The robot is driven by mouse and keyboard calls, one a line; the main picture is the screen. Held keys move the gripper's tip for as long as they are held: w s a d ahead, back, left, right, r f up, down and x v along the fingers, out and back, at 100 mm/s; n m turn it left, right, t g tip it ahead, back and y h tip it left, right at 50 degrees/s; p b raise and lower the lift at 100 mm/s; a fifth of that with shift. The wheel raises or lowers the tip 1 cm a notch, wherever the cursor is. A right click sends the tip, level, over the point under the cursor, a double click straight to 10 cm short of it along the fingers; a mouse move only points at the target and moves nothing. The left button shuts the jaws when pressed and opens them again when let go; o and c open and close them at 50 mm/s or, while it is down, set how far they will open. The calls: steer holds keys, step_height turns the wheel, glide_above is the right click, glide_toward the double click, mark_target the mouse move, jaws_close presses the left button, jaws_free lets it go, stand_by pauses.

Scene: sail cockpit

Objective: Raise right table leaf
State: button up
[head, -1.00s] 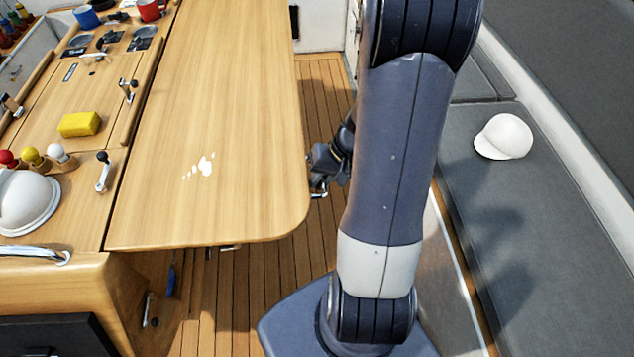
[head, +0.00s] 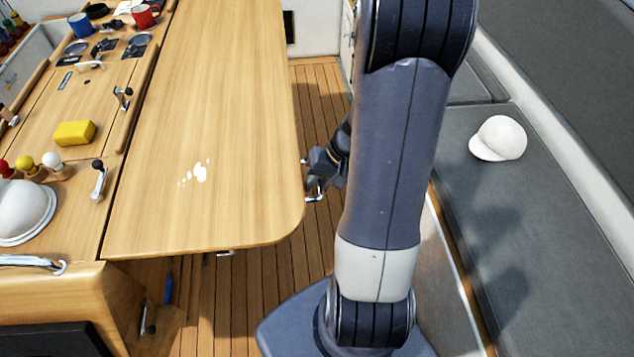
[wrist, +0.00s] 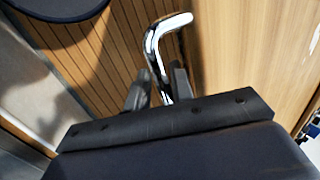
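The right table leaf (head: 220,90) is a long wooden panel that looks level with the table top (head: 90,95), with white marks near its front end. My gripper (head: 308,181) is at the leaf's right edge in the head view, partly hidden by my arm. In the wrist view a bent chrome handle (wrist: 154,48) stands between the two fingers of my gripper (wrist: 160,80), beside the wooden leaf (wrist: 240,50). The fingers are apart with the handle between them. Whether both press on it is not clear.
A grey bench (head: 520,215) with a white cap (head: 499,138) runs along the right. The slatted floor (head: 240,300) shows around and below the leaf. A yellow block (head: 75,133), mugs and small levers are on the table at the left.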

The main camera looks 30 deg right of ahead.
steer(key=shift+r, duration=0.1)
steer(key=v, duration=1)
steer(key=shift+d+r, duration=0.2)
steer(key=shift+r, duration=0.1)
